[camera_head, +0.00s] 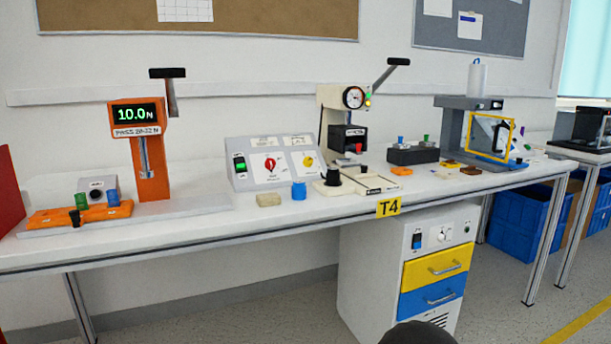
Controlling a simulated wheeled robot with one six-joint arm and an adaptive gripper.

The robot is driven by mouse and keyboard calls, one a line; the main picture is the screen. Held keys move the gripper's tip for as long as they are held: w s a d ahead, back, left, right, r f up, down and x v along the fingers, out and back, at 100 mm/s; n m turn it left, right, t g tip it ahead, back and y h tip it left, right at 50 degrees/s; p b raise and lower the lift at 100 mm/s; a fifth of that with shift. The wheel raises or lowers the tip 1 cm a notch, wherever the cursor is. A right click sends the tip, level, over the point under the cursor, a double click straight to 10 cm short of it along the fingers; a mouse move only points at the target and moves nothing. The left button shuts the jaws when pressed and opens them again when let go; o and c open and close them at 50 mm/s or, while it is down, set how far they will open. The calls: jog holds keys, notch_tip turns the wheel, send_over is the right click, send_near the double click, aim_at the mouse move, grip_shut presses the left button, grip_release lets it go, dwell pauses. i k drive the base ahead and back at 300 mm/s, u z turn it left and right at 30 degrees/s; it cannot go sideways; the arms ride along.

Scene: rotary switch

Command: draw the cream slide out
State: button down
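The cream press (333,115) stands on the bench near the middle, with a round dial and a lever with a black handle at its upper right. A low cream slide (350,187) lies at its foot, reaching toward the bench's front edge. A black knob (333,180) stands upright at the slide's left side. How far the slide is out cannot be told from here. My gripper's fingers are not in view. A dark rounded shape at the bottom edge looks like part of my own body.
A control box (271,162) with red and yellow knobs stands left of the press. A blue pot (299,190) and a beige block (268,200) sit before it. An orange force tester (142,150) is farther left. A drawer cabinet (392,265) stands below.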

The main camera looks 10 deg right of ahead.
aim_at(356, 171)
jog(key=u, duration=0.2)
jog(key=k, duration=0.35)
jog(key=z, duration=1.15)
jog(key=i, duration=0.7)
jog(key=u, duration=0.5)
jog(key=i, duration=0.7)
jog(key=u, duration=0.7)
